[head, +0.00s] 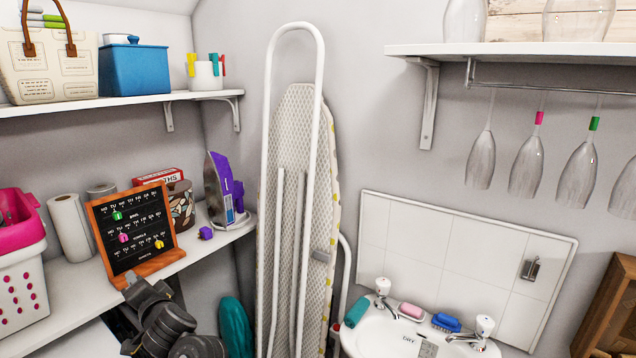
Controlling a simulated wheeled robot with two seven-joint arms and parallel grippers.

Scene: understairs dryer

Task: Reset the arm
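A dark grey part of my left arm (167,322) shows at the lower left, in front of the shelf edge and just below the calendar board. I cannot make out its gripper fingers, nor whether they are open or hold anything. My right arm and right gripper are not in view.
The lower-left shelf (60,300) holds a calendar board (150,208), a purple iron (222,190) and a pink-and-white basket (22,285). An ironing board (297,200) leans on the wall by a teal object (236,325). A sink (385,340) is lower right; glasses (527,165) hang above.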

